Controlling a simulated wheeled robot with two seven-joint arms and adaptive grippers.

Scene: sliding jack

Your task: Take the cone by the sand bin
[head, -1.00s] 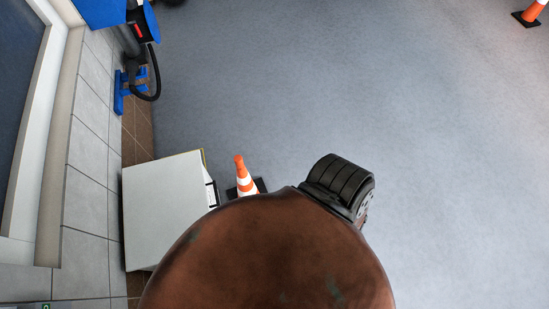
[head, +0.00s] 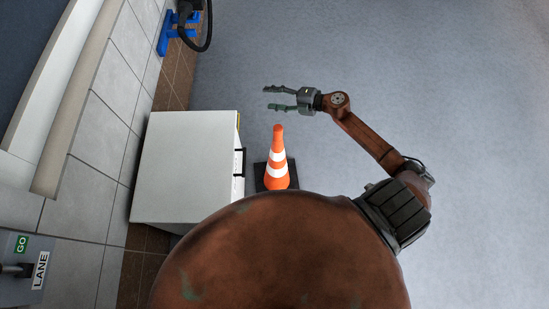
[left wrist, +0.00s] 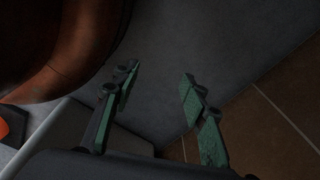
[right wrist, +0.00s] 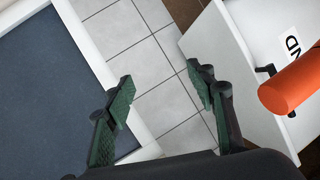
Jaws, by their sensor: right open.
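The orange cone with white bands (head: 277,170) stands upright on its dark base in the head view, just right of the white sand bin (head: 185,165). My right gripper (head: 266,97) is open and empty, above the cone in the picture and apart from it.
A tiled wall (head: 100,120) runs along the left. A grey box with GO and LANE labels (head: 25,262) is at lower left. A blue stand (head: 172,32) is at top left. The grey floor (head: 480,130) to the right is clear.

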